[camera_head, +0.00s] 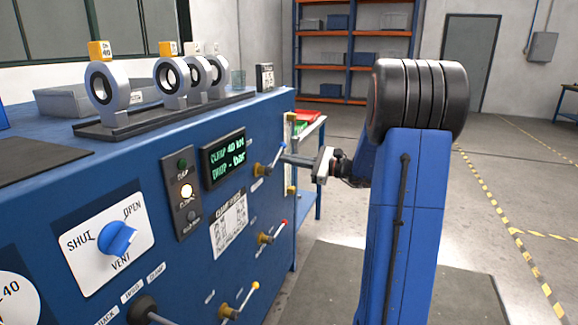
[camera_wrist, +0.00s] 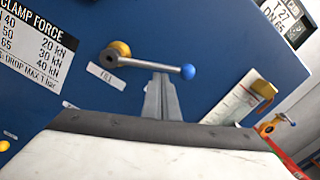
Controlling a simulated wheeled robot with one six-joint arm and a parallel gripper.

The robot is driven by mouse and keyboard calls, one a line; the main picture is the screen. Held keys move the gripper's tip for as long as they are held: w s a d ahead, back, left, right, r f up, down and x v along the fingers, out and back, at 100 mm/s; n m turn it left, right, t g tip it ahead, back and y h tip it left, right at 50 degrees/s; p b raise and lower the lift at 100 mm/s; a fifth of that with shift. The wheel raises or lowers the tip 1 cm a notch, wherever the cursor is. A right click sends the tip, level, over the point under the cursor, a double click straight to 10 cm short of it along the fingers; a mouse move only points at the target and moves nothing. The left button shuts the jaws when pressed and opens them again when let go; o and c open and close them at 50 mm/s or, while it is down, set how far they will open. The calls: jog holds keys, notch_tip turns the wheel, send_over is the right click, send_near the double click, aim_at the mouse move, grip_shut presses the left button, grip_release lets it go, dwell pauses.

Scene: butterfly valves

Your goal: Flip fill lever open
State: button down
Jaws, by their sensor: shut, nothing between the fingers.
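The fill lever (camera_wrist: 150,65) is a metal rod on a brass hub (camera_wrist: 118,49), with a blue ball (camera_wrist: 188,71) at its end. In the wrist view it lies nearly level, with the ball at the right. A small label (camera_wrist: 105,76) below the hub seems to read FILL. In the head view the lever's brass hub (camera_head: 259,170) is on the blue panel's right part. My gripper (camera_wrist: 162,82) is shut and empty. Its fingertips are just below the rod, between hub and ball; I cannot tell whether they touch it. The gripper (camera_head: 283,158) also shows beside the lever in the head view.
Lower on the panel are a red-tipped lever (camera_head: 272,234) and a yellow-tipped lever (camera_head: 240,302). A blue SHUT/OPEN/VENT knob (camera_head: 118,238) is at the left. A lit display (camera_head: 223,158) stands left of the lever. Another brass valve (camera_wrist: 270,128) is at the right in the wrist view.

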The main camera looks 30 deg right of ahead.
jog(key=s+a+r+n, duration=0.4)
jog(key=a+r+n, duration=0.1)
jog(key=n, duration=0.7)
jog(key=shift+r+g, duration=0.3)
jog(key=shift+r, duration=0.5)
jog(key=shift+a, duration=0.15)
jog(key=s+d, duration=0.5)
jog(key=d, duration=0.5)
jog(key=shift+s+d, duration=0.2)
jog(key=shift+s, duration=0.2)
